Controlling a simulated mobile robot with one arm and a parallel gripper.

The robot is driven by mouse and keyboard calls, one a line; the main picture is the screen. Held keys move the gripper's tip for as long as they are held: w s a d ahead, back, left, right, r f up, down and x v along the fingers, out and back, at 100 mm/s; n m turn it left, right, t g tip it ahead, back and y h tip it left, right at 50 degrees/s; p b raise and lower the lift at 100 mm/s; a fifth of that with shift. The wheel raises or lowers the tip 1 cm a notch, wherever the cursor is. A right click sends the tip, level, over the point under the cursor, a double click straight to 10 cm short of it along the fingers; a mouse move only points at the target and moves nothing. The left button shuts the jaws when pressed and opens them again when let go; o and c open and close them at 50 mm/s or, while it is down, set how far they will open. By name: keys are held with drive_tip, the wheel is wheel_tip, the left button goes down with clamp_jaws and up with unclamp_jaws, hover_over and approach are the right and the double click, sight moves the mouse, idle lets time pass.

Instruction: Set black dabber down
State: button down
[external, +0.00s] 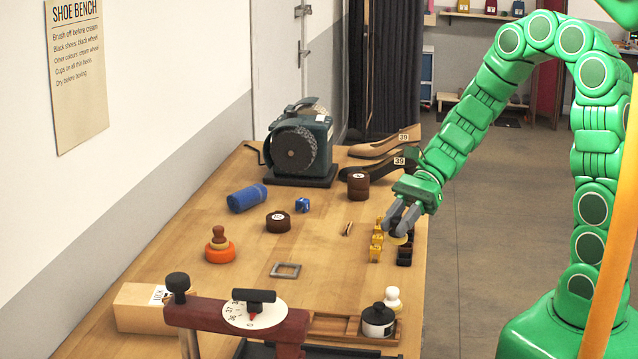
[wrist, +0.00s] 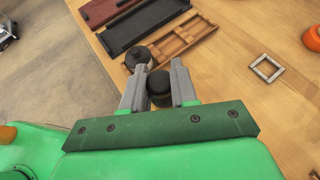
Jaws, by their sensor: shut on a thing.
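My gripper (external: 403,219) is shut on the black dabber, above the right edge of the bench. In the wrist view the dark rounded top of the black dabber (wrist: 159,88) sits between the two grey fingers (wrist: 159,90). In the external view a pale pad (external: 398,240) shows below the fingertips, and the fingers hide most of the dabber. I cannot tell whether the pad touches anything beneath it.
A divided wooden tray (external: 330,322) and a red-brown stand (external: 240,318) are at the front.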

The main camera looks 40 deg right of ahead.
drive_tip(key=shift+m, duration=0.4)
drive_tip(key=s+d, duration=0.2)
drive_tip(key=d, duration=0.3)
drive_tip(key=shift+s+d, duration=0.1)
drive_tip(key=shift+s, duration=0.3)
drive_tip(key=shift+w+a+f, duration=0.1)
drive_tip(key=shift+w+a, duration=0.05)
drive_tip(key=shift+a, duration=0.05)
drive_tip(key=w+a+f, duration=0.2)
drive_tip(key=w, duration=0.1)
drive_tip(key=w+a+f, duration=0.2)
drive_tip(key=w+f, duration=0.1)
drive_tip(key=w, duration=0.1)
drive_tip(key=w+a+f, duration=0.2)
drive_tip(key=w+f, duration=0.1)
drive_tip(key=shift+w+a+f, duration=0.15)
drive_tip(key=shift+w+f, duration=0.05)
drive_tip(key=shift+w, duration=0.2)
drive_tip(key=shift+w+a+f, duration=0.25)
drive_tip(key=shift+w+f, duration=0.2)
drive_tip(key=shift+f, duration=1.7)
drive_tip(key=shift+f, duration=0.15)
